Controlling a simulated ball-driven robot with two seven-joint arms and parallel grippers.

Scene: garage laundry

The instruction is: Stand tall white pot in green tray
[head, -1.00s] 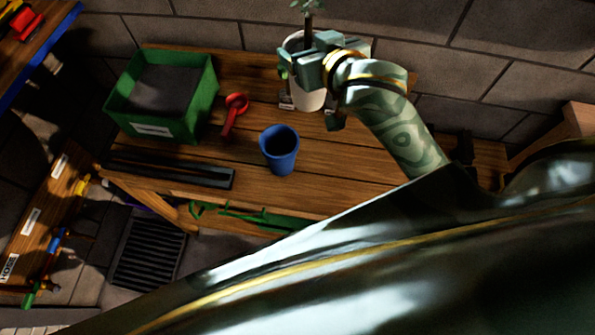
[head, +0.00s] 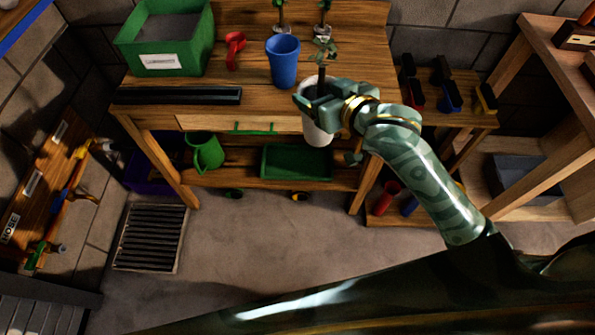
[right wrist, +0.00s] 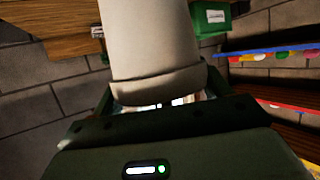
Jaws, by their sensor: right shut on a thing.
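The tall white pot (head: 318,134), with a leafy plant in it, is held in front of the bench, roughly upright. My right gripper (head: 316,97) is shut on its upper part and hides some of it. In the right wrist view the pot (right wrist: 152,45) fills the upper middle, with its rim close to the gripper. The green tray (head: 297,175) lies on the bench's lower shelf, below and left of the pot, and looks empty. My left gripper is not in view.
A green watering can (head: 205,152) is left of the tray. Brushes stand on a side shelf at right. The floor in front is clear.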

